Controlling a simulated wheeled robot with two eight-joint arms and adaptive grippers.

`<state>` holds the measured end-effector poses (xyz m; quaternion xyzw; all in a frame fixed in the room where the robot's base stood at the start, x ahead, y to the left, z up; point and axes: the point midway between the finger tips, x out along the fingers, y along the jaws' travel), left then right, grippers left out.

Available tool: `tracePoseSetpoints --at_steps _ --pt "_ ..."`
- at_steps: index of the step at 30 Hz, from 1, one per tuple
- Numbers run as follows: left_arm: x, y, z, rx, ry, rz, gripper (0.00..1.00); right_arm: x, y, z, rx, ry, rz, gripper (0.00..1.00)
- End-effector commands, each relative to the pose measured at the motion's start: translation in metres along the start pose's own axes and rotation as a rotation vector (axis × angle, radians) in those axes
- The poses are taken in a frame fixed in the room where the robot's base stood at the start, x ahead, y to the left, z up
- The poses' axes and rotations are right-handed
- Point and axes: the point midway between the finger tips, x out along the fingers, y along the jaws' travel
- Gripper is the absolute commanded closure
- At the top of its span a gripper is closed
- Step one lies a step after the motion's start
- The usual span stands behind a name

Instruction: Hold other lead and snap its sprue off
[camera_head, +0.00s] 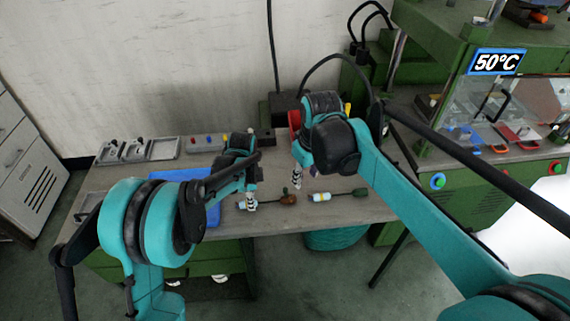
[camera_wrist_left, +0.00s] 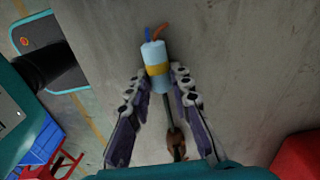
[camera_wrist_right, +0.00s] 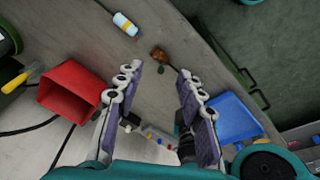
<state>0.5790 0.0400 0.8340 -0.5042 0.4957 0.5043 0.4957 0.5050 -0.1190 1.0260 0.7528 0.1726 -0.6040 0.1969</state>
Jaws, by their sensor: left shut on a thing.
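A lead lies on the grey table; its light-blue socket with a yellow band (camera_wrist_left: 155,62) shows in the left wrist view. Its dark cable runs to a brown sprue lump (camera_wrist_left: 177,146), also seen in the head view (camera_head: 288,199). My left gripper (camera_head: 251,201) is shut on this lead's socket end, its fingers on both sides (camera_wrist_left: 157,88). A second lead (camera_head: 321,197) lies to the right, its socket also in the right wrist view (camera_wrist_right: 125,24). My right gripper (camera_head: 297,180) is open and empty above the table, near the brown lump (camera_wrist_right: 160,53).
A blue tray (camera_wrist_right: 232,118) lies left of the held lead in the head view. A red bin (camera_wrist_right: 68,88) is near the right gripper. Grey trays (camera_head: 163,148) and a button box (camera_head: 207,143) stand at the back. A green machine (camera_head: 465,185) stands at right.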

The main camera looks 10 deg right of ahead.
Motion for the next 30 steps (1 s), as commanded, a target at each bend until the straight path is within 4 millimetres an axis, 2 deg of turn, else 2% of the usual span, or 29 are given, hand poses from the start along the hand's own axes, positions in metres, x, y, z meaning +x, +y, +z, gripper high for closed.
tracePoseSetpoints --at_steps 1,6,12,20,30 --pt "0.0 0.0 0.0 0.0 0.0 0.0 1.0 0.006 0.001 -0.015 -0.038 -0.024 -0.013 0.62" --pt "0.0 0.0 0.0 0.0 0.0 0.0 1.0 0.026 -0.001 -0.051 -0.157 -0.105 -0.057 0.62" --pt "0.0 0.0 0.0 0.0 0.0 0.0 1.0 0.045 -0.004 -0.074 -0.244 -0.163 -0.094 0.62" --pt "0.0 0.0 0.0 0.0 0.0 0.0 1.0 0.062 -0.006 -0.079 -0.273 -0.181 -0.106 0.62" --pt "0.0 0.0 0.0 0.0 0.0 0.0 1.0 0.124 -0.011 -0.066 -0.271 -0.18 -0.105 0.62"
